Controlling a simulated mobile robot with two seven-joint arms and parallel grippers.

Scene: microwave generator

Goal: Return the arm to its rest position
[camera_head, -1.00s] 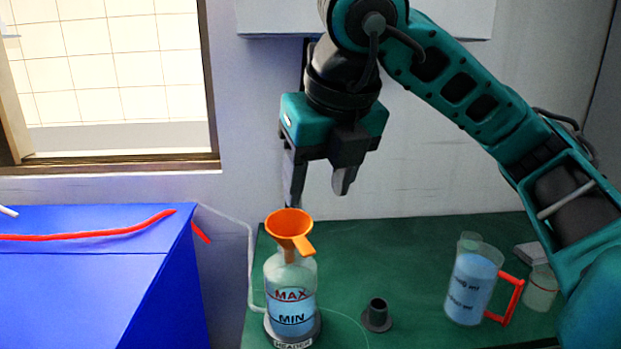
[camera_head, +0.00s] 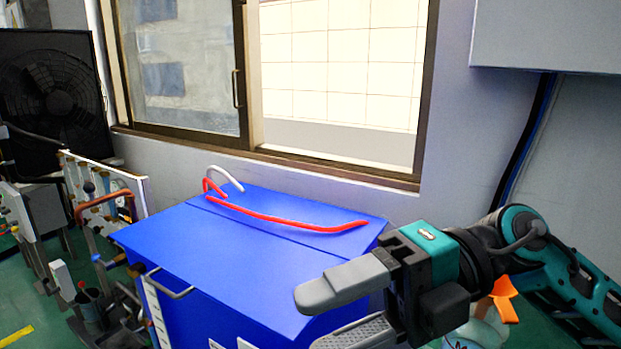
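My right arm comes in from the right edge. Its teal and black gripper (camera_head: 325,318) points left in front of the right side of the blue cabinet (camera_head: 220,255). Its two grey fingers are apart with nothing between them; the lower one is cut off by the bottom edge. Behind this arm, the orange funnel (camera_head: 503,299) and the clear bottle (camera_head: 482,332) show only in part. My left gripper is not in view.
A red hose (camera_head: 290,220) lies on the cabinet top. A window (camera_head: 340,65) is in the wall behind. A large dark fan (camera_head: 58,95) and a panel with pipes (camera_head: 100,195) stand at the left. A wall box (camera_head: 545,38) hangs upper right.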

